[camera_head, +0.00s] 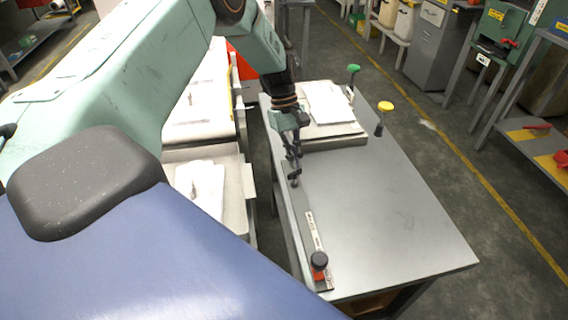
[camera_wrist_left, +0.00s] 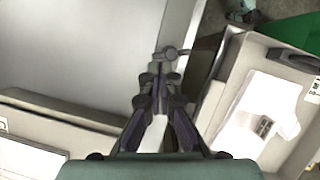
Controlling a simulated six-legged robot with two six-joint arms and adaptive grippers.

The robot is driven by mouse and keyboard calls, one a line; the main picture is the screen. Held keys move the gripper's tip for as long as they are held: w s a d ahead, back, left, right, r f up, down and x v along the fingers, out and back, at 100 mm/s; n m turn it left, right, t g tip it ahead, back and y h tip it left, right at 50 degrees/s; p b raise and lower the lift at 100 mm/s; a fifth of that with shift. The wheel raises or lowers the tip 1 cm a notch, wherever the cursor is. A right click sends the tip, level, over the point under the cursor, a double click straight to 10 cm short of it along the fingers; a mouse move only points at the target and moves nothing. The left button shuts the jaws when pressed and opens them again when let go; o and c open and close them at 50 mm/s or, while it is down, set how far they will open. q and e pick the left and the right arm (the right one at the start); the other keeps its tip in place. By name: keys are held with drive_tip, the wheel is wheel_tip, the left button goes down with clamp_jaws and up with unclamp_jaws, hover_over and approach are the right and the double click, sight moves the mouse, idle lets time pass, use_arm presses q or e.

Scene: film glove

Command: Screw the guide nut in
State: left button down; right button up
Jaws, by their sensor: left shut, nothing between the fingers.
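My left gripper (camera_head: 293,172) points down over the left edge of the grey table, at the far end of the flat guide strip (camera_head: 306,225). Its fingers are closed together with nothing visible between them. In the left wrist view the gripper's fingers (camera_wrist_left: 160,85) converge, and a small dark round-ended piece (camera_wrist_left: 168,52) shows just beyond the tips; I cannot tell whether they touch. A black knob (camera_head: 319,259) stands above a red block at the strip's near end, well apart from the gripper. I cannot tell which piece is the guide nut. My right gripper is not in view.
A raised plate with white sheets (camera_head: 329,103) lies at the table's far end, beside a green knob (camera_head: 353,69) and a yellow knob (camera_head: 385,106). The grey tabletop (camera_head: 390,210) is mostly clear. Pale trays stand left of the table.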

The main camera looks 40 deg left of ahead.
use_arm(q)
drive_tip(key=shift+w+d+m, duration=0.1)
drive_tip(key=shift+d+m, duration=0.05)
drive_tip(key=shift+m, duration=0.15)
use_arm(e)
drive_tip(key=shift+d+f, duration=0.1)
use_arm(q)
drive_tip(key=shift+r, duration=0.1)
drive_tip(key=shift+d, duration=0.1)
drive_tip(key=shift+m+g+p, duration=0.3)
drive_tip(key=shift+m+p, duration=0.1)
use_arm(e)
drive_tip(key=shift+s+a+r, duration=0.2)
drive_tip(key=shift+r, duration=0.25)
